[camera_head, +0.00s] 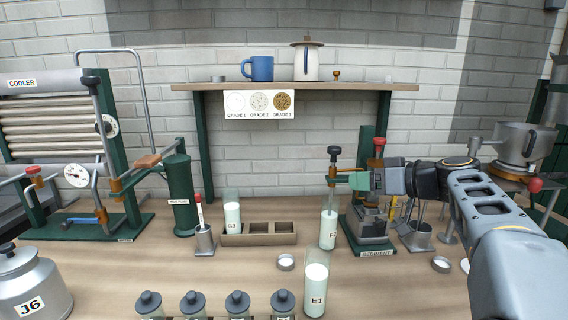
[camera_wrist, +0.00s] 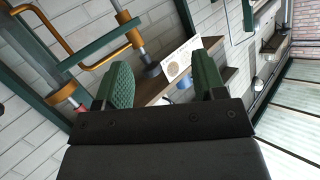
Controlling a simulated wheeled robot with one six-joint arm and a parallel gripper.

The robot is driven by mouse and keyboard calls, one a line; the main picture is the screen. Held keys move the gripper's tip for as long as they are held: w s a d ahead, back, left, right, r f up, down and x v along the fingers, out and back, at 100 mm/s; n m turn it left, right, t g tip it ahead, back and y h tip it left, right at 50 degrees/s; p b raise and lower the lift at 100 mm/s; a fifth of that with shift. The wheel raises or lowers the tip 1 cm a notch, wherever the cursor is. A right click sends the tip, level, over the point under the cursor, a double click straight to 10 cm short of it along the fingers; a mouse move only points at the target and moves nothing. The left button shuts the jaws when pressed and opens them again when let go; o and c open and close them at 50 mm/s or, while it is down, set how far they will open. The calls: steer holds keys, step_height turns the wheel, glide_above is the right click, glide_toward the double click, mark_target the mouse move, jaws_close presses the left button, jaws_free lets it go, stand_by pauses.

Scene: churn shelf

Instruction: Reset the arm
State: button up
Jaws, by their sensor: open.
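My gripper (camera_head: 364,181) is raised over the right part of the bench, by the top of the sediment tester (camera_head: 368,222). In the wrist view its two green padded fingers (camera_wrist: 163,86) stand apart with nothing between them. My arm comes in from the right edge of the head view and is stretched to the left. A tall glass of milk (camera_head: 328,228) stands on the bench below and left of the fingers. Another milk glass (camera_head: 316,288) with a label stands nearer the front edge.
A wooden rack (camera_head: 260,238) holds one milk glass (camera_head: 233,216). Several dark-lidded bottles (camera_head: 194,304) line the front. A cooler (camera_head: 60,130) and green milk pump (camera_head: 180,195) stand left. The shelf (camera_head: 345,87) holds a blue mug (camera_head: 261,68) and a white jug (camera_head: 308,63).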

steer(key=s+a+f+m+g+h+p, duration=0.2)
steer(key=s+a+m+g+h+p, duration=0.15)
steer(key=s+a+p, duration=0.25)
steer(key=s+d+f+m+g+h+p, duration=0.1)
steer(key=s+f+h+p, duration=0.4)
steer(key=s+p, duration=0.5)
steer(key=s+m+g+h, duration=0.1)
steer(key=s+g+h, duration=0.1)
steer(key=s, duration=0.1)
steer(key=shift+s+f, duration=0.15)
steer(key=shift+s, duration=0.15)
